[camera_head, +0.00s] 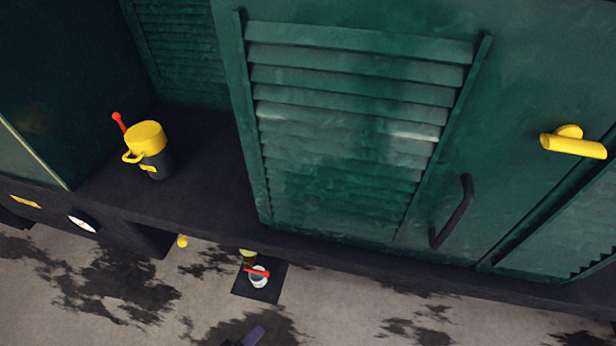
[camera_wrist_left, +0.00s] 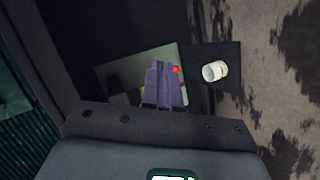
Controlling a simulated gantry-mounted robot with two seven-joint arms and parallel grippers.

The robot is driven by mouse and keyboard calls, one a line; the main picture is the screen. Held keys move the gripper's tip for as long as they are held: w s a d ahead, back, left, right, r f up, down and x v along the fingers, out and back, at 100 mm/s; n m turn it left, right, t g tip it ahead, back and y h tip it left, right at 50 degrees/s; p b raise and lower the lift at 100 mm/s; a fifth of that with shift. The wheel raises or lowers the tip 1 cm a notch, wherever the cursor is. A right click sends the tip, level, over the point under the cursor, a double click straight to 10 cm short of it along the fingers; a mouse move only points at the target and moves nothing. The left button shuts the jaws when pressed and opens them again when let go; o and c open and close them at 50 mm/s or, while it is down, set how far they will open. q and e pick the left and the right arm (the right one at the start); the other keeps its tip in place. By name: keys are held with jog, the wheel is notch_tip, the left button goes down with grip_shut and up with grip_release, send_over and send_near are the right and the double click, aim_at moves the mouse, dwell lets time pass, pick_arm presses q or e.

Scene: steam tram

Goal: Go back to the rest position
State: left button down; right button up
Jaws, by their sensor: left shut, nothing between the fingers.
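My left gripper (camera_head: 250,336) shows only as a purple tip at the bottom edge of the head view. In the left wrist view its purple fingers (camera_wrist_left: 163,85) are together with nothing between them. Below the tram's ledge in the head view, a white cup (camera_head: 258,281) with a red piece across it stands on a black mat (camera_head: 270,291). In the left wrist view the cup (camera_wrist_left: 215,71) is right of the fingers, apart from them. My right gripper is in neither view.
A yellow-and-dark can (camera_head: 146,140) with a red stick behind it stands on the dark ledge (camera_head: 215,175). The green louvred door (camera_head: 340,130) has a black handle (camera_head: 452,212). A yellow handle (camera_head: 573,143) sticks out at right. The stained floor (camera_head: 340,310) has free room.

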pick_arm(q)
jog(key=s+a+r+m+g+y+p, duration=0.1)
jog(key=s+a+r+m+g+y, duration=0.15)
jog(key=r, duration=0.25)
jog(key=s+a+r+m+g+y, duration=0.1)
jog(key=a+r+m+y, duration=0.2)
jog(key=r, duration=0.3)
jog(key=s+a+m+g+y, duration=0.1)
jog(key=s+a+m+g, duration=0.25)
jog(key=s+m, duration=0.2)
notch_tip(320, 180, up, 38)
jog(key=p, duration=3.8)
jog(key=shift+s+d+f+n, duration=0.2)
jog(key=shift+s+d+n, duration=0.05)
jog(key=shift+d+n, duration=0.2)
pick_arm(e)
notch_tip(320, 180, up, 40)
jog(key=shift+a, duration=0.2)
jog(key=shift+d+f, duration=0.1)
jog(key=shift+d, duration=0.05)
